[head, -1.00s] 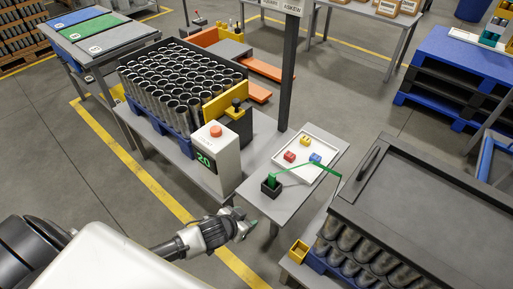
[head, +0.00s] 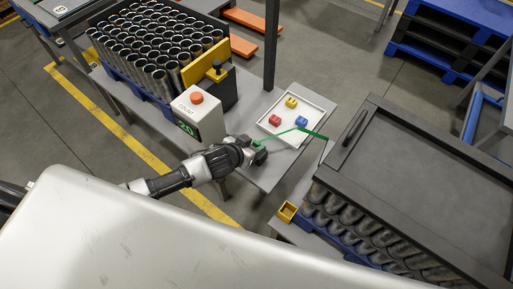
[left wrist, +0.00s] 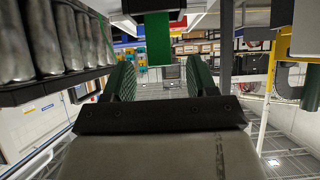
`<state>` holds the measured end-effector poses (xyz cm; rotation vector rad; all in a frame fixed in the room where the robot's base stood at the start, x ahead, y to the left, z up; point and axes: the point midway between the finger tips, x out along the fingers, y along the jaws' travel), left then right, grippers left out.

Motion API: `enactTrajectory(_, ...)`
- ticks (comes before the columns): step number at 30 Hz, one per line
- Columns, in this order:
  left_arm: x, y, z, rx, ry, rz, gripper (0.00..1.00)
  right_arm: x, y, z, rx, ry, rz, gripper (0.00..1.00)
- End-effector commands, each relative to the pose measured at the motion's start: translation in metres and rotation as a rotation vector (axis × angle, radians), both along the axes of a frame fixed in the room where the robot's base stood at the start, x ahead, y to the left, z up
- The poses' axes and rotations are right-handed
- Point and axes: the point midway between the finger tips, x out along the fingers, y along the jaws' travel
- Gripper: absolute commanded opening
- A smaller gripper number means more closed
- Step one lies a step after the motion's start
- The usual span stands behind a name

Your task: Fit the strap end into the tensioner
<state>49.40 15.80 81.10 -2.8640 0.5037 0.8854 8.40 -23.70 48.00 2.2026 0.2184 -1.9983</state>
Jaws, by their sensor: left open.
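The green strap (head: 282,134) runs from beside my left gripper (head: 260,153), over the white tray, to the side of the dark-topped can stack at the right. In the left wrist view the strap end (left wrist: 158,40) is a flat green piece beneath a dark block at the top edge. There my left gripper (left wrist: 161,78) shows two apart, green-padded fingers, open and empty, with the strap end ahead of the gap. The black holder at the strap end is mostly hidden by the gripper in the head view. A small yellow open box (head: 287,211) sits beside the can stack; I cannot tell whether it is the tensioner. My right gripper is out of view.
The white tray (head: 275,139) holds red, yellow and blue blocks. The white counter box (head: 198,118) with an orange button stands close left of my gripper. Open cans (head: 150,45) fill a pallet behind it. The dark-topped can stack (head: 420,180) bounds the right.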

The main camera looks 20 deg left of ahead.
Motion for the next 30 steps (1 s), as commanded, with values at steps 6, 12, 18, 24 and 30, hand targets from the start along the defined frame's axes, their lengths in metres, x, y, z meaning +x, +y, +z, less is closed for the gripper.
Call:
enactTrajectory(6,0.022,-0.008,-0.014,0.001,0.000,-0.001,0.57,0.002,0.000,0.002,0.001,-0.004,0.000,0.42)
enactTrajectory(12,0.024,-0.009,-0.017,0.000,0.001,-0.001,0.57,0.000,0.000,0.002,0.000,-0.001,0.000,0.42)
enactTrajectory(18,0.024,-0.009,-0.017,0.000,0.000,0.000,0.42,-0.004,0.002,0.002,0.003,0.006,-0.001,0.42)
enactTrajectory(24,0.024,-0.009,-0.017,0.000,0.001,0.000,0.12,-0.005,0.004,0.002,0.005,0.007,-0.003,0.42)
enactTrajectory(30,0.024,-0.009,-0.017,0.000,0.000,0.000,0.04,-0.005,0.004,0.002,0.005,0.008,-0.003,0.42)
